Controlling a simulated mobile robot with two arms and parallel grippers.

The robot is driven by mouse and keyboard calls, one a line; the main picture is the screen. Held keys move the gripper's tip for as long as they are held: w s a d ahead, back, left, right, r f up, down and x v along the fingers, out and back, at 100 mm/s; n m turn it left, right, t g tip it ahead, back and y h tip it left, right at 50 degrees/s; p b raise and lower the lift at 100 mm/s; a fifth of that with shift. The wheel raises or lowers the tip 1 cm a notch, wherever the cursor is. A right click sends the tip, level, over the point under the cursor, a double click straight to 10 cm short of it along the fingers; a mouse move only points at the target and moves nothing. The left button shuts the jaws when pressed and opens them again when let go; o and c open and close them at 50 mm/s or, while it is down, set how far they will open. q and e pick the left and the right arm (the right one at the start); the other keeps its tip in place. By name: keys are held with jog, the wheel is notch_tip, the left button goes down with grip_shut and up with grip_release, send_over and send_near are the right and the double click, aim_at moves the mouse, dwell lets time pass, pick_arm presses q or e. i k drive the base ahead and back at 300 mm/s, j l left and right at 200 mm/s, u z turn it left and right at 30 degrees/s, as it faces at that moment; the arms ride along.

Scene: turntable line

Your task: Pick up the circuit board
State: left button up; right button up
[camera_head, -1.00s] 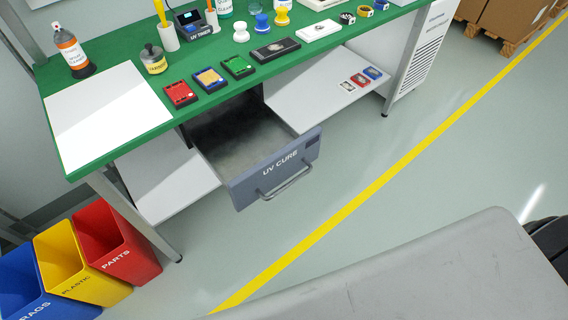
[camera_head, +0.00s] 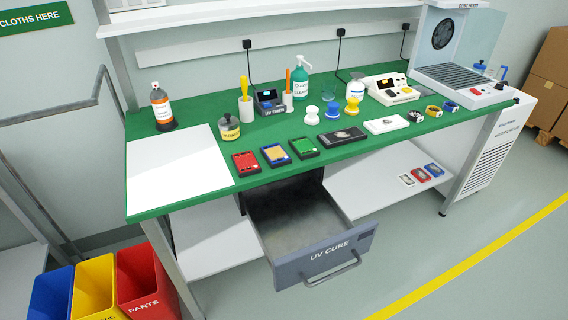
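Three small flat rectangular pieces in dark frames lie in a row near the front edge of the green bench top: a red one (camera_head: 245,162), a yellow one (camera_head: 274,155) and a green one (camera_head: 303,147). They look like circuit boards or trays holding them; I cannot tell which one is the circuit board. A black flat case (camera_head: 341,137) and a white flat case (camera_head: 387,124) lie to their right. Neither of my grippers is in view.
The UV CURE drawer (camera_head: 318,259) stands open below the bench (camera_head: 180,201) and looks empty. A white sheet (camera_head: 178,170) covers the bench's left end. Bottles and tools stand behind the row. Bins (camera_head: 143,284) stand at the lower left.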

aim_at(276, 156)
jog(key=l+u, duration=0.1)
jog(key=u, duration=0.85)
jog(key=l+u, duration=0.35)
jog(key=l, duration=0.15)
jog(key=l+u, duration=0.3)
jog(key=l, duration=0.15)
jog(key=k+l+u, duration=0.1)
jog(key=l+u, duration=0.25)
jog(key=l, duration=0.15)
jog(key=k+l+u, duration=0.15)
jog(key=l+u, duration=0.2)
jog(key=l, duration=0.1)
